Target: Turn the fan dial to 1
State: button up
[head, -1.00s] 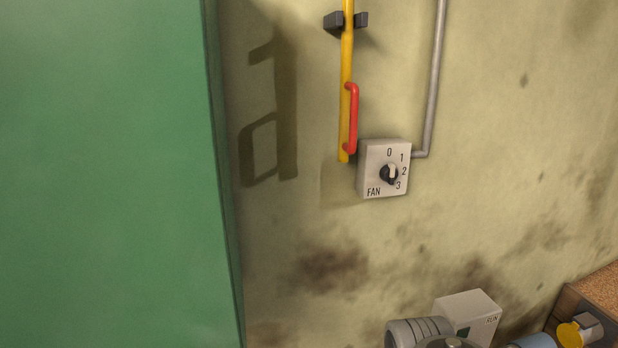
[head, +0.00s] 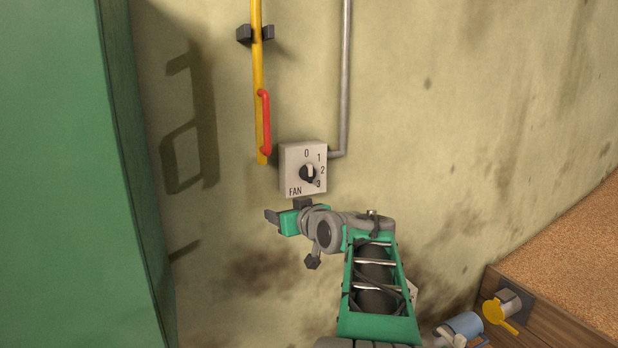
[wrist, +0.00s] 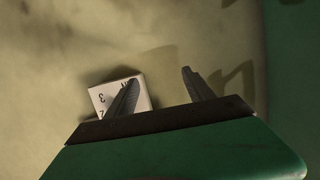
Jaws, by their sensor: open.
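The fan switch (head: 289,164) is a pale square box on the wall, marked FAN and 0, 1, 2, 3. Its round black dial (head: 309,174) has a light pointer bar standing nearly upright; I cannot tell exactly which number it marks. My gripper (head: 286,209) is open and empty, just below the box in the head view, with one finger near its lower edge. In the wrist view, the box (wrist: 104,98) appears turned over behind the left finger of my gripper (wrist: 160,90), which covers part of its face. The dial is hidden there.
A yellow rod (head: 257,70) with a red handle (head: 266,122) hangs just left of the box. A grey conduit (head: 346,80) runs up from its right side. A green cabinet (head: 70,180) stands at left. A wooden-sided bin (head: 545,325) is at lower right.

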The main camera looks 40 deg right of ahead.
aim_at(311, 173)
jog(key=s+d+r+m+t+h, duration=0.1)
jog(key=s+d+r+t+h, duration=0.15)
jog(key=d+r, duration=0.55)
jog(key=w+d+p, duration=0.1)
jog(key=w, duration=0.1)
jog(key=w+d+f, duration=0.1)
jog(key=w, duration=0.1)
jog(key=w+d+p, duration=0.1)
jog(key=w+d, duration=0.1)
jog(key=shift+f+p, duration=0.25)
jog(key=shift+p, duration=0.1)
jog(key=shift+w+f, duration=0.1)
jog(key=shift+w, duration=0.15)
jog(key=shift+c, duration=0.4)
grip_shut()
